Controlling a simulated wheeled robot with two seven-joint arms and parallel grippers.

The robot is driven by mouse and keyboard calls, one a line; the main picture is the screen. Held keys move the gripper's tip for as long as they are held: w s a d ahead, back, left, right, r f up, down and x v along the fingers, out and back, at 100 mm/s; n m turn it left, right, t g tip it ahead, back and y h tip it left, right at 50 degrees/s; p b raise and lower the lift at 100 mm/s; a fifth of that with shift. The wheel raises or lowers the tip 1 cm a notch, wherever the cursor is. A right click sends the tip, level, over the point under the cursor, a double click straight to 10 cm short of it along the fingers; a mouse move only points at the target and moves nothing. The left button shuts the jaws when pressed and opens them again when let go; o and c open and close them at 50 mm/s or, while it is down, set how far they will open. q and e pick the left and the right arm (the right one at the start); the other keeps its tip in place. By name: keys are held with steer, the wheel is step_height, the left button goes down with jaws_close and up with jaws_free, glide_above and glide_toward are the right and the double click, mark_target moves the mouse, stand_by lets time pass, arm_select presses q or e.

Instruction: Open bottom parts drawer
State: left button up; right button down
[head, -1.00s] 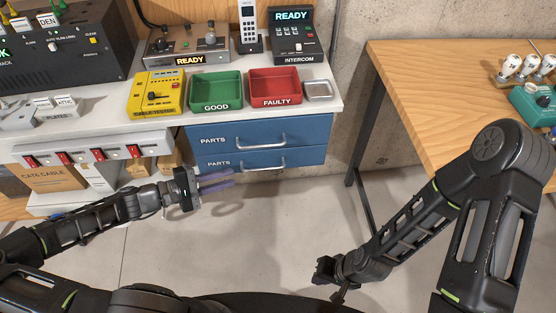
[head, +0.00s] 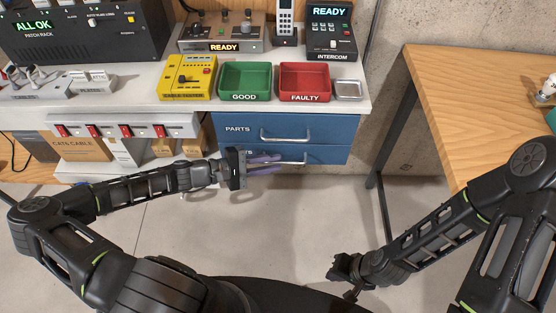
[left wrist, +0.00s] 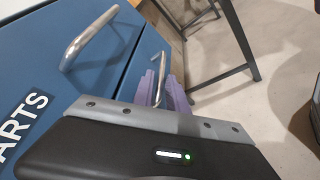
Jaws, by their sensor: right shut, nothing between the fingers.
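The blue bottom parts drawer (head: 328,154) is under the bench, below the blue top drawer (head: 345,125), and looks closed. Its metal bar handle (head: 297,161) is partly hidden by my left fingers. My left gripper (head: 277,163) is at the handle's left part, fingers pointing right. In the left wrist view, the purple fingers (left wrist: 163,93) are apart, with the bottom handle (left wrist: 160,72) showing between them. I cannot tell whether they touch it. My right gripper (head: 345,277) is shut and empty, low over the floor, away from the drawers.
The top drawer's handle (head: 286,137) is close above my left fingers. A power strip (head: 125,128) and cardboard boxes (head: 82,147) are left of the drawers. A wooden table (head: 470,100) stands at right. The floor (head: 290,210) before the drawers is clear.

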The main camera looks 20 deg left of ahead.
arm_select(q)
steer(key=shift+x, duration=1.05)
steer(key=shift+c, duration=0.2)
jaws_close()
stand_by(0.4)
